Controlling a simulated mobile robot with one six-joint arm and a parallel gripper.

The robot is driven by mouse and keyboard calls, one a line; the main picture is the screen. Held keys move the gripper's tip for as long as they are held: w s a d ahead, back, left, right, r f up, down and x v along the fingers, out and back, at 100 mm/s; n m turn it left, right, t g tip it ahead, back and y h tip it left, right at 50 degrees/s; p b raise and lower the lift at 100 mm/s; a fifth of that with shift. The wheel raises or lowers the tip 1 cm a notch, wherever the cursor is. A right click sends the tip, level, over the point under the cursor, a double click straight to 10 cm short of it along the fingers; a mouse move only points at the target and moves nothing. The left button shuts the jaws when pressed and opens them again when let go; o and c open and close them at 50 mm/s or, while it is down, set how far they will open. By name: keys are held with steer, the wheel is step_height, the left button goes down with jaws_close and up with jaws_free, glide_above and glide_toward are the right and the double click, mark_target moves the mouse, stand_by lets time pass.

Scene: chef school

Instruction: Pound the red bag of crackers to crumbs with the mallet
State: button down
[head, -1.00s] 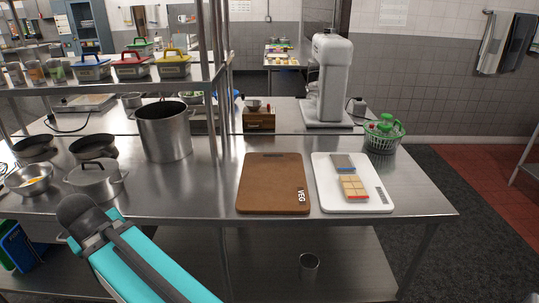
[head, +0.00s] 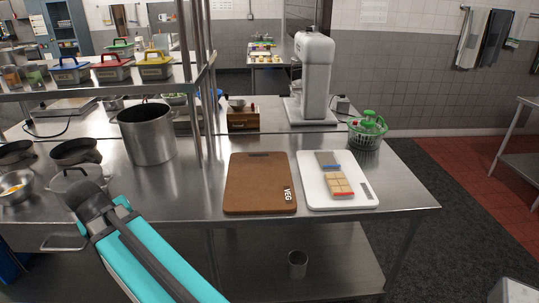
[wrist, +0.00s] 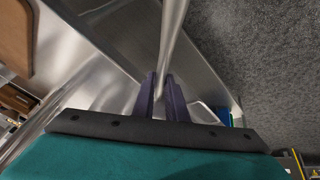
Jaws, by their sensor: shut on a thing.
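A pack of beige cracker squares with a red edge (head: 340,185) lies flat on the white cutting board (head: 312,196). A flat grey pack with a blue edge (head: 327,160) lies just behind it. My arm reaches in from the bottom in the head view, well left of the boards; its fingers are hidden there. In the wrist view my gripper (wrist: 160,80) is shut on a shiny metal rod (wrist: 171,35), which runs out of the top of the picture. I cannot tell from its visible part whether it is the mallet. No mallet head shows.
A brown board (head: 260,185) marked VEG lies left of the white board on the steel table (head: 405,192). A tall pot (head: 147,135), pans and a shelf upright (head: 195,110) stand left. A mixer (head: 313,80) and salad spinner (head: 367,132) stand behind.

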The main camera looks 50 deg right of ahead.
steer(key=s+d+r+m+g+h+p, duration=0.1)
steer(key=d+r+m+p, duration=0.2)
steer(key=d, duration=1.6)
step_height(320, 180, up, 2)
steer(key=m+g+p, duration=0.5)
steer(key=m+p, duration=0.2)
steer(key=m, duration=0.6)
glide_above(331, 182)
steer(key=w+a, duration=0.1)
steer(key=a, duration=0.1)
steer(key=shift+w+r+h, duration=0.15)
steer(key=shift+r+h, duration=0.05)
steer(key=shift+h, duration=0.1)
steer(key=shift+f, duration=0.2)
steer(key=shift+a+f+b, duration=0.1)
steer(key=shift+f+b, duration=0.55)
steer(key=shift+f, duration=0.45)
steer(key=shift+f+b, duration=1.05)
steer(key=shift+f, duration=0.7)
